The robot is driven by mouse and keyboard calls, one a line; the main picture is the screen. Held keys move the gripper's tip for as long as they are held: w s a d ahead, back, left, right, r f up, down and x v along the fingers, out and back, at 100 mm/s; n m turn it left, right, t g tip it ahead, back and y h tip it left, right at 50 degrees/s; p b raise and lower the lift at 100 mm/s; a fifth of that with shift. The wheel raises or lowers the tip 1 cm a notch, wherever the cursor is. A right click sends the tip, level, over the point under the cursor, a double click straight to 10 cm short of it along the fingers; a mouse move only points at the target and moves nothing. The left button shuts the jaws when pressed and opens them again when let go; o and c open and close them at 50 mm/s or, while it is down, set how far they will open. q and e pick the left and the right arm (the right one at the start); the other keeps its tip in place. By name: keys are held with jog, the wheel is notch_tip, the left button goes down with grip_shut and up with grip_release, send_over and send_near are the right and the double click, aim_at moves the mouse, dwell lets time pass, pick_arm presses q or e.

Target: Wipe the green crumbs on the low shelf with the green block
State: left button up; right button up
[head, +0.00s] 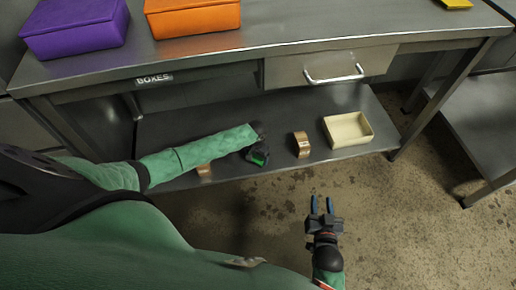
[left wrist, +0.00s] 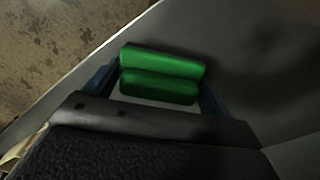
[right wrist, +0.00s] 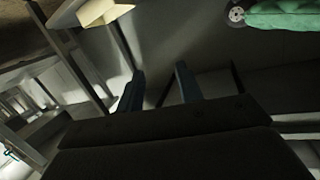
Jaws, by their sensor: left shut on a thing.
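My left gripper (head: 259,156) reaches onto the low shelf (head: 285,112) under the table and is shut on the green block (head: 260,159). In the left wrist view the green block (left wrist: 162,72) sits between the two blue fingers, close over the grey shelf surface (left wrist: 235,60) near its front edge. I cannot tell whether the block touches the shelf. No green crumbs can be made out in any view. My right gripper (head: 322,204) is open and empty, out over the floor in front of the shelf; its parted fingers also show in the right wrist view (right wrist: 158,88).
On the low shelf, a small brown box (head: 302,145) and a cream tray (head: 348,130) stand right of my left gripper. Another brown box (head: 204,170) is partly hidden by my left arm. The tabletop above carries a purple box (head: 75,28) and an orange box (head: 192,16). A drawer (head: 330,68) hangs beneath it.

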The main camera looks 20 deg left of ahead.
pick_arm(q)
jog(key=shift+r, duration=0.1)
jog(key=shift+r+p, duration=0.15)
jog(key=shift+p, duration=0.15)
jog(key=shift+r, duration=0.1)
jog(key=shift+r+p, duration=0.3)
jog(key=shift+p, duration=0.1)
jog(key=shift+r+p, duration=1.15)
jog(key=shift+p, duration=0.1)
jog(key=shift+r+p, duration=0.3)
jog(key=shift+r, duration=0.05)
jog(key=shift+r+p, duration=0.9)
jog(key=shift+p, duration=0.1)
pick_arm(e)
jog(key=s+d+f+g+h, duration=0.1)
jog(key=s+d+f+g, duration=0.2)
jog(key=s+f+g, duration=0.4)
jog(key=s+f, duration=0.7)
jog(key=shift+g, duration=0.3)
